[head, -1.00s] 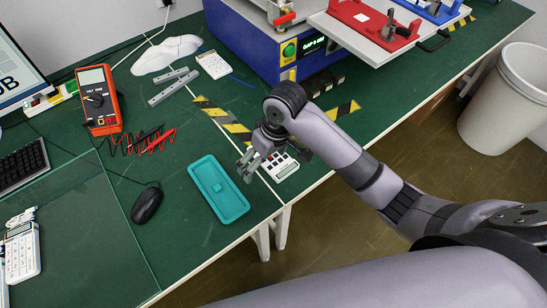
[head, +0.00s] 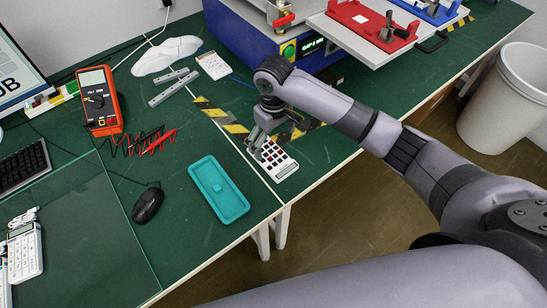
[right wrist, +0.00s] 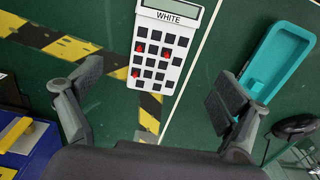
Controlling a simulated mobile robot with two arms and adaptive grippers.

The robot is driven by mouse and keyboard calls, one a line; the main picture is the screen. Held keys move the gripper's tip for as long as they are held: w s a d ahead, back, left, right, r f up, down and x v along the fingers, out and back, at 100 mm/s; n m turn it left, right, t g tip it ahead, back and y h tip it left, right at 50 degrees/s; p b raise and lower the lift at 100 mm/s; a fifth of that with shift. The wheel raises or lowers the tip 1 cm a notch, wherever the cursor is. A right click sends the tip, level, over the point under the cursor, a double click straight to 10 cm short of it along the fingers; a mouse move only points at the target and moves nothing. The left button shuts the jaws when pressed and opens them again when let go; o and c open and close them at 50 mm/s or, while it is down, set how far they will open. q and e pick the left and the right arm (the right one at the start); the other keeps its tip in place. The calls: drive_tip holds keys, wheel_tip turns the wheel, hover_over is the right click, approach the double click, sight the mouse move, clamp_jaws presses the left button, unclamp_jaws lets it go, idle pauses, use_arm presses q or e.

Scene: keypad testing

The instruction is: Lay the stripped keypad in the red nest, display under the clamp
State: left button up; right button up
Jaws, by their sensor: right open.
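The white keypad (head: 284,168) lies on the green bench near its front edge. In the right wrist view the keypad (right wrist: 160,46) shows a grey display, the word WHITE, and dark square key places with a few red ones. My right gripper (head: 258,146) is open and empty above the end away from the display. In the right wrist view its fingers (right wrist: 158,88) stand wide apart, to either side of the keypad and clear of it. The red nest (head: 350,14) with its dark clamp (head: 392,32) sits on a grey shelf at the blue machine. My left gripper is not in view.
A teal tray (head: 240,209) lies left of the keypad. Yellow-black tape (head: 218,116) runs behind it. A blue nest (head: 434,10) stands beside the red one. A bin (head: 507,103) stands at right.

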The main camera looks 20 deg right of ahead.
sight(274, 158)
drive_tip(key=shift+f+p, duration=0.4)
drive_tip(key=shift+f, duration=3.5)
drive_tip(key=c, duration=1.3)
